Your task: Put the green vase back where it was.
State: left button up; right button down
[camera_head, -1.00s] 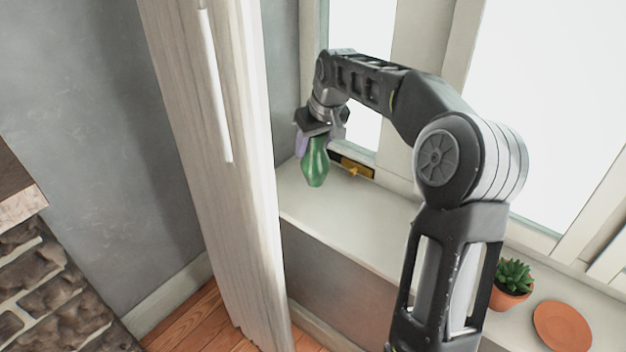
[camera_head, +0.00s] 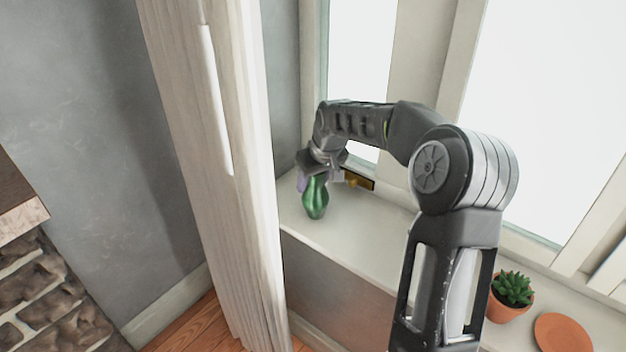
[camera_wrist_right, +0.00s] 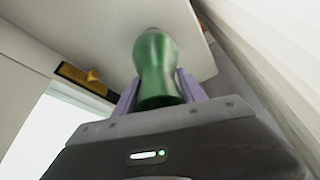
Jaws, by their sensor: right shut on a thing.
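The green vase (camera_head: 316,198) hangs upright below my right gripper (camera_head: 315,178), at the left end of the white windowsill (camera_head: 350,228). My right gripper is shut on its upper part. In the right wrist view the vase (camera_wrist_right: 157,62) sits between the two purple fingers of the gripper (camera_wrist_right: 156,92), with the sill (camera_wrist_right: 110,25) behind it. The vase's base is at or close to the sill; I cannot tell whether it touches. My left gripper is not in view.
A white curtain (camera_head: 225,150) hangs just left of the vase. A potted succulent (camera_head: 510,290) and an orange saucer (camera_head: 562,333) stand on the sill at the right. The sill between is clear, partly behind my arm.

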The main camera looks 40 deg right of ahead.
aim_at(322, 206)
jog(key=shift+f, duration=0.2)
jog(key=c, duration=0.7)
grip_release()
jog(key=shift+r, duration=0.1)
jog(key=shift+o, duration=0.2)
jog(key=shift+r, duration=0.3)
jog(key=v, duration=1.1)
jog(key=shift+s+r+b, duration=0.25)
jog(key=shift+r+b, duration=0.05)
jog(key=shift+b, duration=0.1)
